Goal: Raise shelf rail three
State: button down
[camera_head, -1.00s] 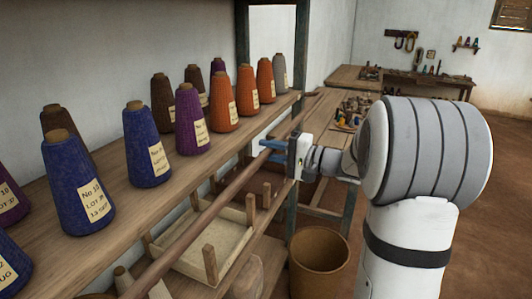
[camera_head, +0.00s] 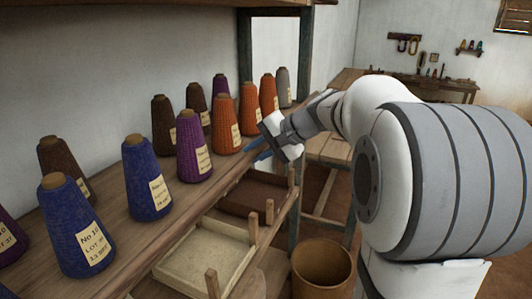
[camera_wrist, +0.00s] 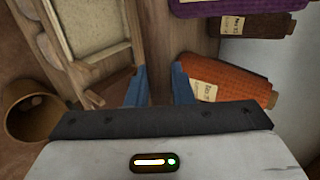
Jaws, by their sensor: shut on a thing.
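A long brown wooden rail (camera_head: 212,204) seems to run along the front edge of the cone shelf (camera_head: 115,228) in the head view; I cannot clearly separate it from the board's edge. My gripper (camera_head: 258,152) is at the shelf's front edge, beside the orange cones, tilted, with blue fingers. In the wrist view, brown wood (camera_wrist: 160,88) shows between the two fingers, and my gripper (camera_wrist: 160,84) is shut on what appears to be the rail. The exact contact is hard to see. No number is readable on the rail.
Several labelled yarn cones, including a blue one (camera_head: 76,228) and an orange one (camera_head: 226,124), stand close behind the shelf edge. Below are a pale tray (camera_head: 238,268), short wooden pegs (camera_head: 253,228) and a round bin (camera_head: 321,270). A workbench stands at the back right.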

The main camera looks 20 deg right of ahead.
jog(key=shift+w+a+r+g+h, duration=0.15)
jog(key=shift+w+a+g+h, duration=0.15)
jog(key=shift+a, duration=0.1)
jog(key=shift+w+a+r+b, duration=0.15)
jog(key=shift+w+a+b, duration=0.55)
jog(key=shift+w+a, duration=0.5)
jog(key=shift+s+a+r, duration=0.1)
jog(key=shift+a, duration=0.05)
jog(key=c, duration=1.4)
grip_release()
jog(key=shift+a, duration=0.1)
jog(key=shift+o, duration=0.4)
jog(key=b+v, duration=0.1)
jog(key=v, duration=0.7)
